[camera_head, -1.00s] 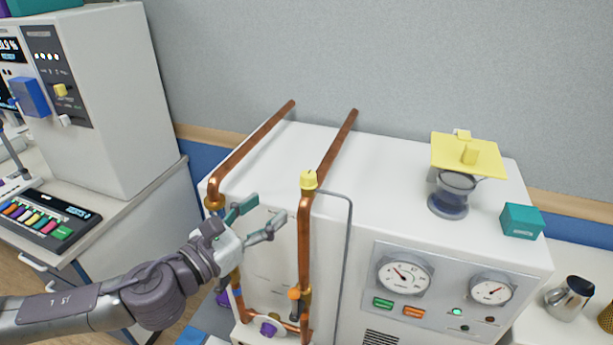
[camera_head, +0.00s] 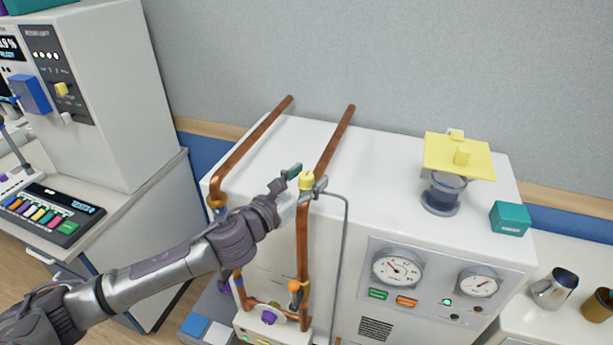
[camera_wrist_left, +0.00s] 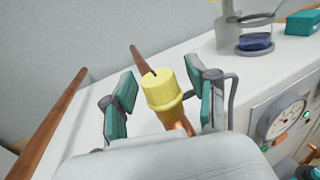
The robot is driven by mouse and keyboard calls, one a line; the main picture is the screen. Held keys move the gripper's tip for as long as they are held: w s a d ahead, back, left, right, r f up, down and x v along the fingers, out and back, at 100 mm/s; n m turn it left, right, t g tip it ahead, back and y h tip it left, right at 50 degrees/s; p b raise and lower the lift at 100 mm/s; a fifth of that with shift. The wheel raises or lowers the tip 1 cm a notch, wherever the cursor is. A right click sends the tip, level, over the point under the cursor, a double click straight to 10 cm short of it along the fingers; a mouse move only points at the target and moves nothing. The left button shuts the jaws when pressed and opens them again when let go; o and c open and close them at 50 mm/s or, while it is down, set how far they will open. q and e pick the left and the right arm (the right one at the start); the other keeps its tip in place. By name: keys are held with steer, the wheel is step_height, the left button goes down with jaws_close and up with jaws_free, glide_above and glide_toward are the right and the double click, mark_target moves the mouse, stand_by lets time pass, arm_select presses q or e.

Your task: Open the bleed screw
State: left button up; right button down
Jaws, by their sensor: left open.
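The bleed screw is a small yellow cap (camera_head: 307,181) on top of the right copper pipe's bend (camera_head: 303,235). In the left wrist view the yellow cap (camera_wrist_left: 160,88) stands between the two teal finger pads, with a visible gap on each side. My left gripper (camera_head: 306,181) is open around the cap, its fingers on either side of it. The left gripper also shows in the wrist view (camera_wrist_left: 162,100). The lower part of the cap and the pipe below it are partly hidden by the gripper. My right gripper is not in view.
A white cabinet (camera_head: 400,180) carries the pipes, gauges (camera_head: 397,269) and a thin grey tube (camera_head: 343,260). A yellow plate (camera_head: 459,157) covers a glass vessel, with a teal box (camera_head: 510,218) beside it. An orange valve handle (camera_head: 294,286) sits lower down on the right pipe.

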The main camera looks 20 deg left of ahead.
arm_select(q)
jaws_close()
steer(key=shift+y, duration=0.3)
